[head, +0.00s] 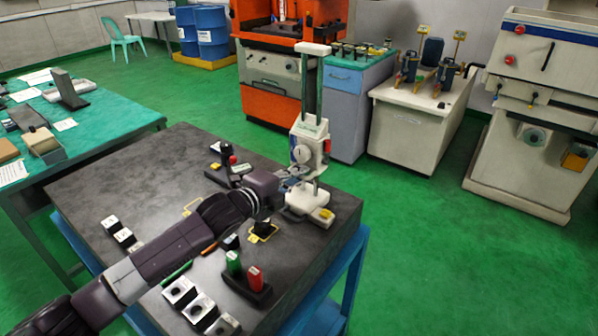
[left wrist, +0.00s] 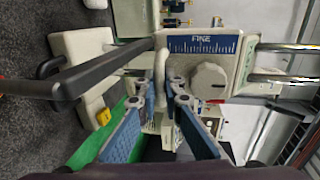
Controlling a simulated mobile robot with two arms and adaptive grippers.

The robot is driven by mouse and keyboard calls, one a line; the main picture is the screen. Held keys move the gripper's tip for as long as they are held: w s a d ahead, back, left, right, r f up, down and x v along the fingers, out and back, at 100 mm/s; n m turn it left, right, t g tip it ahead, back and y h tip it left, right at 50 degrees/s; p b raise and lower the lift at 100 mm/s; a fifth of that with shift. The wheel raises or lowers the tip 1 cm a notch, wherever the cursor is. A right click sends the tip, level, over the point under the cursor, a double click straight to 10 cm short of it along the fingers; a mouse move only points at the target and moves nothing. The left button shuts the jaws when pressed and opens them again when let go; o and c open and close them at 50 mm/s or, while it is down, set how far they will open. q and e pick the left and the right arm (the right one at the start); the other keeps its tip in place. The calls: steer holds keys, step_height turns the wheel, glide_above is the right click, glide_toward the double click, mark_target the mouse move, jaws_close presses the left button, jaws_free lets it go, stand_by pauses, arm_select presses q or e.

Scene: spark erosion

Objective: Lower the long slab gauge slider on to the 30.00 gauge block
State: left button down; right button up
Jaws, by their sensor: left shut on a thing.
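The tall gauge stands at the far right of the dark slab in the head view, with a cream base (head: 300,204) and upright column. Its cream slider (head: 311,146), with a round dial, sits partway up the column. In the left wrist view the slider (left wrist: 235,52) shows a blue scale marked FINE and a grey knob. My left gripper (head: 286,183) is at the slider's lower left, and its blue-padded fingers (left wrist: 176,88) are closed on a cream part of it, mostly hidden between them. I cannot tell which block is the 30.00 gauge block; no such marking is readable. My right gripper is out of view.
A dark block (head: 263,227) stands by a yellow outline near the gauge base. A holder with green and red handles (head: 246,282) and several small blocks (head: 199,308) lie in front. A small dark stand (head: 238,168) with a red top is behind my left arm.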

arm_select(q)
step_height(320, 180, down, 5)
steer(key=shift+r+b, duration=0.1)
steer(key=shift+b, duration=0.65)
steer(key=shift+s, duration=0.1)
steer(key=c, duration=2.3)
jaws_free()
steer(key=shift+a, duration=0.1)
steer(key=shift+c, duration=0.2)
steer(key=shift+r, duration=0.1)
steer(key=v, duration=1.2)
